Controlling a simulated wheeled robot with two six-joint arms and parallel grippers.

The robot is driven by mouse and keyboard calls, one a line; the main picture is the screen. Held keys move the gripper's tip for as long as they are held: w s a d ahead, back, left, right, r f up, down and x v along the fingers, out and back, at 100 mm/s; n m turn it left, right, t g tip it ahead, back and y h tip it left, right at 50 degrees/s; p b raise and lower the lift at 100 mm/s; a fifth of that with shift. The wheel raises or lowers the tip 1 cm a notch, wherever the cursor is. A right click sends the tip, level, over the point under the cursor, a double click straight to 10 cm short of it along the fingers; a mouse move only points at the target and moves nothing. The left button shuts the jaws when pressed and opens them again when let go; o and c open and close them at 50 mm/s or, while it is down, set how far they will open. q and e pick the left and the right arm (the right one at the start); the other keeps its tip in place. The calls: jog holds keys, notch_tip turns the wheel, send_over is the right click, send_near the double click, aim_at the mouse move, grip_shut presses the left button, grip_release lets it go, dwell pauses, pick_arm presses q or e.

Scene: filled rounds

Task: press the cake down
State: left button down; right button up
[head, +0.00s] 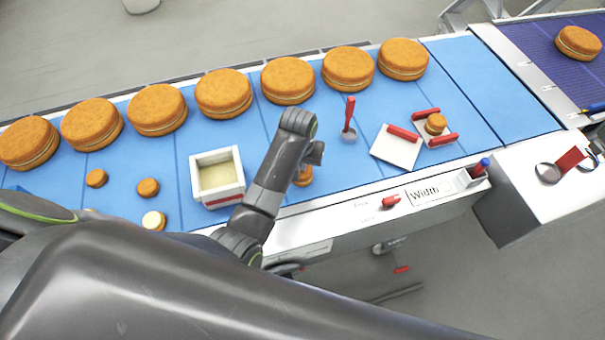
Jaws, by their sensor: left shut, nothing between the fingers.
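A small round brown cake (304,178) sits on the blue belt near its front edge, partly hidden by my left arm. My left gripper (308,165) points down over this cake and is shut with nothing in it. I cannot tell whether its tips touch the cake, as the wrist covers them. Other small cakes stand on the belt at the left: two plain ones (96,178) and (148,187), and one with a pale top (153,221). My right gripper is not in view.
Several large round cakes (224,93) line the belt's far side. A white box of cream (217,178) stands left of my wrist. A red-handled tool (348,120), a white plate with a red handle (397,147) and a small cake between red handles (435,124) lie to the right.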

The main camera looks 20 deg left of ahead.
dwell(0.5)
pick_arm(q)
notch_tip(320, 180, up, 8)
dwell(1.0)
dwell(0.5)
